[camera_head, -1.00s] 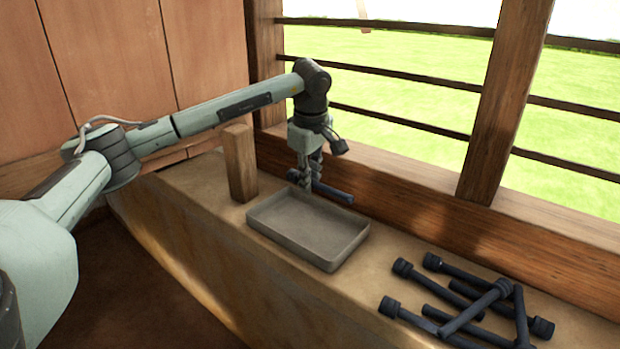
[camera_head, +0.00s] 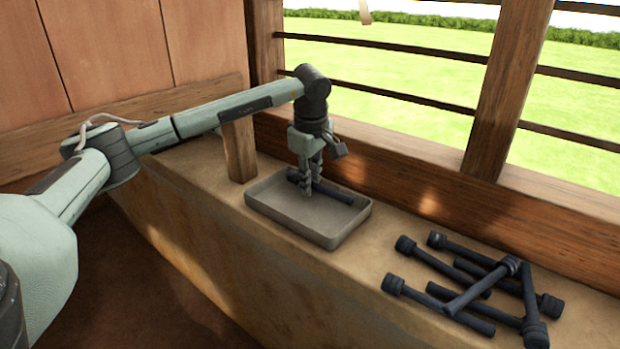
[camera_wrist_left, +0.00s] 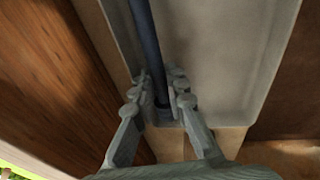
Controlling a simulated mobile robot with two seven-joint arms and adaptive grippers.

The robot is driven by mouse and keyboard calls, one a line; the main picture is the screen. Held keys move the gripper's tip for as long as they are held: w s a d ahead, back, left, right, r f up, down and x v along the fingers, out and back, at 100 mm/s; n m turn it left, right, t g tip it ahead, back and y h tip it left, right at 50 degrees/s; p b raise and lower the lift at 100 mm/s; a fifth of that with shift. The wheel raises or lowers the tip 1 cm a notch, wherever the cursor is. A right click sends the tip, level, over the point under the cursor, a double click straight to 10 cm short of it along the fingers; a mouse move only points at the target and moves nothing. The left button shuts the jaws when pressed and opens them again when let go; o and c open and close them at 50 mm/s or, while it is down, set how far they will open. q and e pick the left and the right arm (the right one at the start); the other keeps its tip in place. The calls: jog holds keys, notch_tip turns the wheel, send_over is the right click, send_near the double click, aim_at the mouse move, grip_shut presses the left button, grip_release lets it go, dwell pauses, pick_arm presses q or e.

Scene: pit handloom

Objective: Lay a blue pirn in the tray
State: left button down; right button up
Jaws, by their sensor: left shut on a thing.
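My left gripper (camera_head: 311,184) points straight down into the grey tray (camera_head: 335,239) and is shut on a dark blue pirn (camera_head: 333,192). In the head view the pirn lies along the tray's far side, within its rim. In the left wrist view the fingers (camera_wrist_left: 159,95) close around the pirn (camera_wrist_left: 146,38) near its thick end, over the tray (camera_wrist_left: 235,50). I cannot tell whether the pirn touches the tray floor. Several other dark blue pirns (camera_head: 459,304) lie in a loose, crossed pile to the right of the tray. My right gripper is not in view.
The tray sits on a clay ledge (camera_head: 350,280). A wooden post (camera_head: 239,152) stands just left of the tray. A wooden beam (camera_head: 420,190) and a window with bars run behind. The ledge between tray and pile is clear.

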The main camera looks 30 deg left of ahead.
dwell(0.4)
pick_arm(q)
jog(key=c, duration=1.4)
grip_release()
jog(key=shift+c, duration=0.2)
jog(key=p+v, duration=0.3)
jog(key=w+p+v, duration=0.1)
jog(key=v, duration=0.1)
jog(key=shift+a+r, duration=0.35)
jog(key=shift+p+v, duration=0.8)
jog(key=shift+v, duration=0.35)
jog(key=shift+w+a, duration=0.15)
